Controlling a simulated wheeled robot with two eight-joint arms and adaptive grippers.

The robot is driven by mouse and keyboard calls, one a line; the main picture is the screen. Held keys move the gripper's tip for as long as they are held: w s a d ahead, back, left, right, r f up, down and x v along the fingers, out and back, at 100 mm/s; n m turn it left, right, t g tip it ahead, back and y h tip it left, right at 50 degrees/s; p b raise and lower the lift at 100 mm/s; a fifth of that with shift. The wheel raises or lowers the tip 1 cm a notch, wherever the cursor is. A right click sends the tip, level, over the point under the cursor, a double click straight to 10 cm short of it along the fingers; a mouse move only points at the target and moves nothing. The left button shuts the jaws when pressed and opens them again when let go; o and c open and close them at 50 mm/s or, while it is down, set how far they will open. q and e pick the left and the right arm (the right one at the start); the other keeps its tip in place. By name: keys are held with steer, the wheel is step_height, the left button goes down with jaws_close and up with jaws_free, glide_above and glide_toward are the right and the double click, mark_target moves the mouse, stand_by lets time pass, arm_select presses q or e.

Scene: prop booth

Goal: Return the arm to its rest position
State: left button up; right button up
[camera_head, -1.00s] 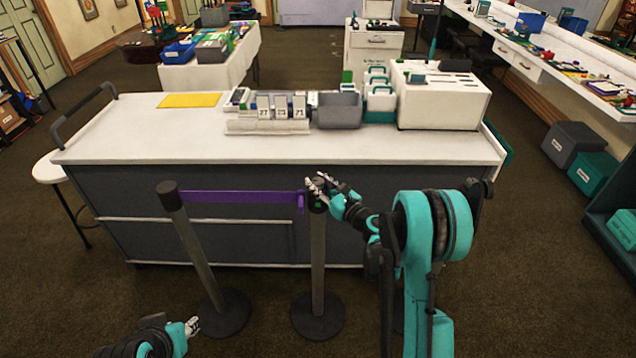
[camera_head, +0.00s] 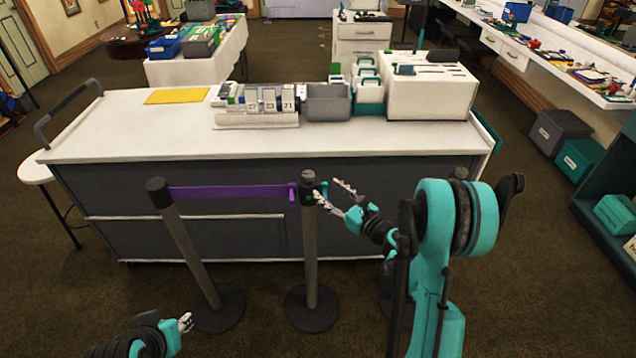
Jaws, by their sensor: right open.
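My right gripper (camera_head: 333,196) is open and empty, just right of the top of the right barrier post (camera_head: 310,245). A small gap shows between most of the gripper and the post head. A purple belt (camera_head: 228,192) stretches between the left barrier post (camera_head: 187,245) and the right post, its end at the right post's head. My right arm (camera_head: 440,240) reaches in from the lower right, in front of the counter. My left gripper (camera_head: 185,322) is low at the bottom left, near the left post's base. Its fingers are too small to judge.
A white-topped counter (camera_head: 170,136) stands behind the posts, carrying a grey bin (camera_head: 328,103), a white box (camera_head: 432,98) and a yellow sheet (camera_head: 177,96). A white stool (camera_head: 37,168) is at left.

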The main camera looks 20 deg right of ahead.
steer(key=shift+v, duration=1.05)
steer(key=s+a+r+n+g+h, duration=0.25)
steer(key=s+a+n+g, duration=0.65)
steer(key=n, duration=0.8)
steer(key=s+d+n+h, duration=0.1)
steer(key=s+n+h, duration=0.3)
steer(key=s+n, duration=1)
steer(key=s, duration=0.3)
steer(key=shift+g, duration=0.3)
